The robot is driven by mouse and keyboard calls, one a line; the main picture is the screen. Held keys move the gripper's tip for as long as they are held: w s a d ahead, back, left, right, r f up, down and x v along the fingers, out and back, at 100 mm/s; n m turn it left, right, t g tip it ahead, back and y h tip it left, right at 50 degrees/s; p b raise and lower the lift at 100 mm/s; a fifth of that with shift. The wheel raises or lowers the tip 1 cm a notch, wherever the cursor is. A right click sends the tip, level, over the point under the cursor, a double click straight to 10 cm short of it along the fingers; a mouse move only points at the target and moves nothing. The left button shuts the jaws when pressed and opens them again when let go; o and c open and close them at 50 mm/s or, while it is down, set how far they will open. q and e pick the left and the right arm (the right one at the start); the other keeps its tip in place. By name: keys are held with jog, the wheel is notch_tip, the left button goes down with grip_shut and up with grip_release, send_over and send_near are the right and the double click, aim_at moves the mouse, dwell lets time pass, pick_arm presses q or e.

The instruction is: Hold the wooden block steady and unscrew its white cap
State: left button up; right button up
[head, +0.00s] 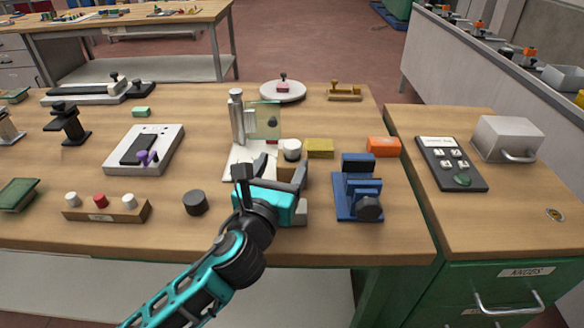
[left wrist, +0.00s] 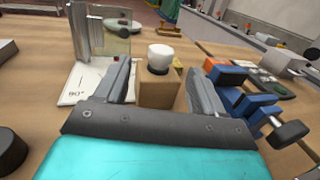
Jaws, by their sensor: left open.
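The wooden block (head: 286,173) stands upright on the bench, partly hidden by my left gripper in the head view. Its white cap (head: 292,149) sits on top with a dark ring beneath it. In the left wrist view the block (left wrist: 158,90) and the cap (left wrist: 160,55) are seen between the two fingers. My left gripper (head: 280,165) is open, its fingers on either side of the block, with a gap visible on each side in the left wrist view (left wrist: 159,78). My right gripper is not in view.
Left of the block stands a metal post with a glass plate (head: 265,118) on a white base. A blue vise (head: 358,190) is close on the right. A yellow block (head: 319,148) and an orange block (head: 384,147) lie behind. A dark round knob (head: 195,203) is at left.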

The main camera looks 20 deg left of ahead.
aim_at(290, 154)
pick_arm(q)
jog(key=w, duration=0.5)
jog(key=shift+f, duration=0.25)
jog(key=shift+s, duration=0.1)
grip_shut()
